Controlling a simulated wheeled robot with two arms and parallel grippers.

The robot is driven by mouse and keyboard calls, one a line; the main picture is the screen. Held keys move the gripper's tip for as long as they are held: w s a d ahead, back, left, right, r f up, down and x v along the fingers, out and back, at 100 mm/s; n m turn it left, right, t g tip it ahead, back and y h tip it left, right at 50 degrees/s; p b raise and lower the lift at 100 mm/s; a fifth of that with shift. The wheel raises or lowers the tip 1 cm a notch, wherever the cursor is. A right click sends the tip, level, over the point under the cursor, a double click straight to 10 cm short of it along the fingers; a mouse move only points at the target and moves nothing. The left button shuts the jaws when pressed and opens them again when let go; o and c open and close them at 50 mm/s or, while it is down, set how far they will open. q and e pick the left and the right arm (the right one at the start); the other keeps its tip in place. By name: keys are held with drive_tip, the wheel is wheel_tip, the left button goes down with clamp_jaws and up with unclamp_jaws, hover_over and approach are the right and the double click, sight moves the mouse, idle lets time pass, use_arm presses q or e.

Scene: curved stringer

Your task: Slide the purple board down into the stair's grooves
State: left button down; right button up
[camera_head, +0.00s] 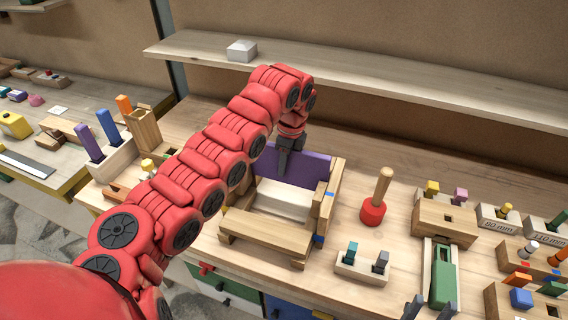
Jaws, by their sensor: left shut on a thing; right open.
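The purple board (305,167) stands on edge at the back of the wooden stair (331,198), between its two side pieces. My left gripper (284,165) points down and is shut on the board's upper edge, left of its middle. The board's lower edge is behind a white block, and its left end is partly behind my arm, so I cannot tell how deep it sits in the grooves. My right gripper (428,308) shows only as two dark fingertips at the bottom edge, open and empty, away from the stair.
A red-based mallet (373,212) with a wooden handle stands right of the stair. A small wooden holder (360,268) with two pegs is in front of it. Several blocks and peg fixtures crowd the right side. A shelf (350,75) runs behind the bench. My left arm covers the left middle.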

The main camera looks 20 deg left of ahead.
sight(284, 181)
use_arm(q)
drive_tip(key=shift+f+b, duration=2.45)
drive_tip(key=shift+f, duration=1.5)
drive_tip(key=c, duration=0.7)
unclamp_jaws()
drive_tip(key=r, duration=0.6)
drive_tip(key=d+r+b, duration=0.1)
drive_tip(key=r, duration=0.1)
drive_tip(key=shift+r, duration=0.4)
drive_tip(key=r+p, duration=0.3)
drive_tip(key=r, duration=0.2)
drive_tip(key=d+r+p, duration=0.1)
drive_tip(key=r+p, duration=0.1)
drive_tip(key=shift+r+p, duration=0.25)
drive_tip(key=shift+p, duration=0.05)
drive_tip(key=shift+d+r+p, duration=0.1)
drive_tip(key=shift+r+p, duration=0.45)
drive_tip(key=shift+p, duration=0.05)
